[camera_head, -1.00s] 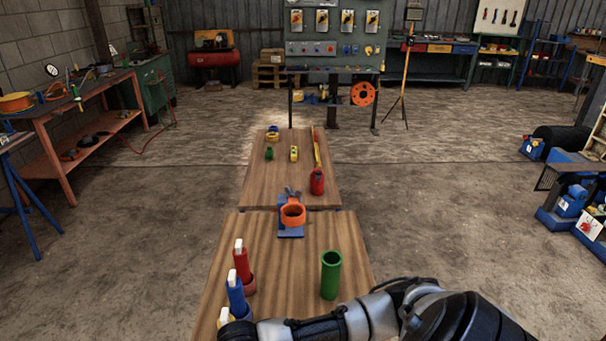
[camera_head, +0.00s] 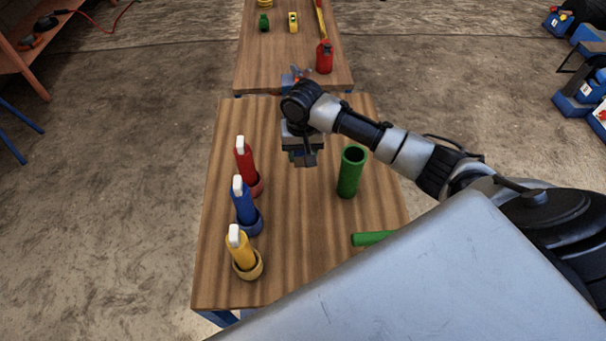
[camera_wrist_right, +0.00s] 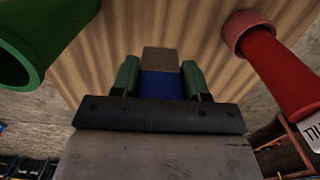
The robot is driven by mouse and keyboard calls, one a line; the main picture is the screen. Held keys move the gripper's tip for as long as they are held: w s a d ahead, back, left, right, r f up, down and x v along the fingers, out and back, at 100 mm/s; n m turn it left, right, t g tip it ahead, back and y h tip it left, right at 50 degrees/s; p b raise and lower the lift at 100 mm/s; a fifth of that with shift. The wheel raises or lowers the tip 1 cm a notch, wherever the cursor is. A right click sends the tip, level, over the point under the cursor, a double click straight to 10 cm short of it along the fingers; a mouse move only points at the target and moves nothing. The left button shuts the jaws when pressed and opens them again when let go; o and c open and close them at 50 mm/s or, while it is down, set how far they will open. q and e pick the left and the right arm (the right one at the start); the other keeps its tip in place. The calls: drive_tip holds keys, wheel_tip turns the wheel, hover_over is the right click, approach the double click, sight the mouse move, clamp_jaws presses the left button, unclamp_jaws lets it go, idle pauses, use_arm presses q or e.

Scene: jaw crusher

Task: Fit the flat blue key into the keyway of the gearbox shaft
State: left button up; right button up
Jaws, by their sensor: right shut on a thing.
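My right gripper (camera_head: 303,157) hangs over the near wooden table, between the coloured upright cylinders and the green tube. In the right wrist view its two green fingers (camera_wrist_right: 160,80) are shut on a blue piece (camera_wrist_right: 160,86), which looks like the flat blue key. A grey-brown block face shows just beyond the blue piece; I cannot tell whether it is part of it. In the head view the key cannot be made out. I cannot identify the gearbox shaft or its keyway; my right arm covers part of the table's far end. My left gripper is not in view.
Red (camera_head: 244,162), blue (camera_head: 243,203) and yellow (camera_head: 239,248) cylinders with white tips stand in rings on the left. A green tube (camera_head: 349,175) stands upright right of the gripper. A green rod (camera_head: 371,239) lies nearer. A red bottle (camera_head: 324,58) stands on the far table.

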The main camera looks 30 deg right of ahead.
wheel_tip(320, 180, down, 3)
drive_tip(key=shift+f, duration=0.2)
wheel_tip(320, 180, down, 4)
drive_tip(key=shift+f+b, duration=0.2)
drive_tip(key=shift+b, duration=0.3)
drive_tip(key=shift+f, duration=0.1)
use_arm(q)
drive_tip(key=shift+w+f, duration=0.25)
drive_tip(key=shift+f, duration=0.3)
use_arm(e)
drive_tip(key=o, duration=1)
